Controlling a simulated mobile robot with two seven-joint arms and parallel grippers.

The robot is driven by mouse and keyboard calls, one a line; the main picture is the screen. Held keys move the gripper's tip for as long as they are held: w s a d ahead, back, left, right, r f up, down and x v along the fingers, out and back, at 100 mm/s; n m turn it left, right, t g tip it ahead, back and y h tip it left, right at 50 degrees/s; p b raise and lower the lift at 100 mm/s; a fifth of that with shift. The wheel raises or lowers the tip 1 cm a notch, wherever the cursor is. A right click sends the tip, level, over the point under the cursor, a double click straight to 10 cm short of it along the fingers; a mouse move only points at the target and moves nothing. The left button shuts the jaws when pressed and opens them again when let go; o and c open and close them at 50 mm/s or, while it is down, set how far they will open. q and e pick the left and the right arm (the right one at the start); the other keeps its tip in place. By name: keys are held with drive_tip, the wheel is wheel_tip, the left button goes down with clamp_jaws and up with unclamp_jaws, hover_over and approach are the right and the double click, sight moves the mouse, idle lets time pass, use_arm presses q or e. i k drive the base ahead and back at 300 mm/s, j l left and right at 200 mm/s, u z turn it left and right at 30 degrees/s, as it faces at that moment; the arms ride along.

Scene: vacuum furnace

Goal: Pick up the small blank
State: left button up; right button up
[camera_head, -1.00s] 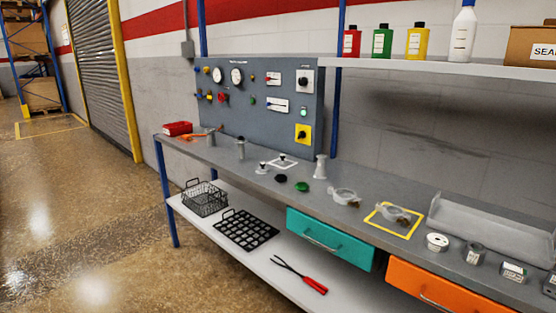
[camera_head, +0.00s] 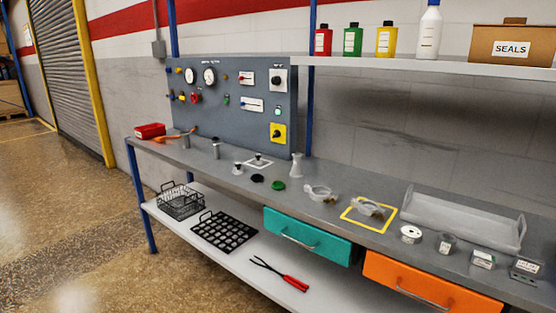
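Neither of my grippers is in view. I cannot tell for sure which item is the small blank. Candidates on the grey workbench (camera_head: 335,215) are a short grey cylinder (camera_head: 446,243) at the right and a small labelled block (camera_head: 483,259) beside it. Another labelled piece (camera_head: 526,267) stands at the far right. A white round piece (camera_head: 411,234) with dark marks on top sits left of these. Nothing is seen touching any of them.
A grey tray (camera_head: 462,222) lies behind the small pieces. Teal (camera_head: 306,240) and orange (camera_head: 428,287) drawers hang below. The floor at front left is clear.

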sight(258, 161)
drive_tip(key=i+j+z, duration=0.5)
drive_tip(key=j, duration=0.15)
drive_tip(key=i+j+z, duration=0.2)
drive_tip(key=j, duration=0.15)
drive_tip(key=j+z, duration=0.25)
drive_tip(key=i+j, duration=0.05)
drive_tip(key=j, duration=0.05)
